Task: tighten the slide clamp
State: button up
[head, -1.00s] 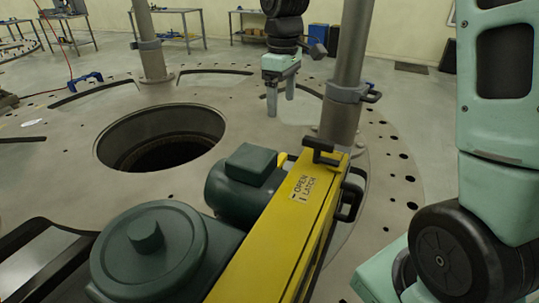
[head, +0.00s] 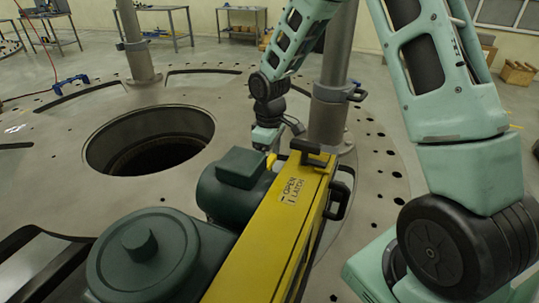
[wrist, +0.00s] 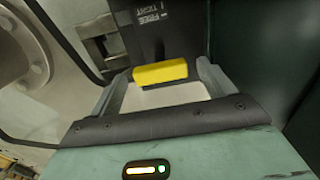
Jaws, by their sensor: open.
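A yellow bar-shaped handle (wrist: 160,72), likely the slide clamp's, shows in the wrist view against a dark body with a label (wrist: 152,18) reading FREE and TIGHT. My gripper (wrist: 162,74) is open, one finger to each side of the yellow handle; I cannot tell whether either finger touches it. In the head view my gripper (head: 266,138) points down behind the far end of the yellow beam, with its fingertips hidden. A small yellow piece (head: 271,161) shows just below it.
The yellow beam (head: 262,250), marked OPEN and LATCH, carries a black handle (head: 340,198). Dark green motor housings (head: 150,258) sit to its left. A grey post (head: 330,110) with a collar stands close behind my gripper. A round opening (head: 150,140) lies in the plate at left.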

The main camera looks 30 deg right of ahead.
jog(key=shift+f, duration=0.15)
jog(key=c, duration=1)
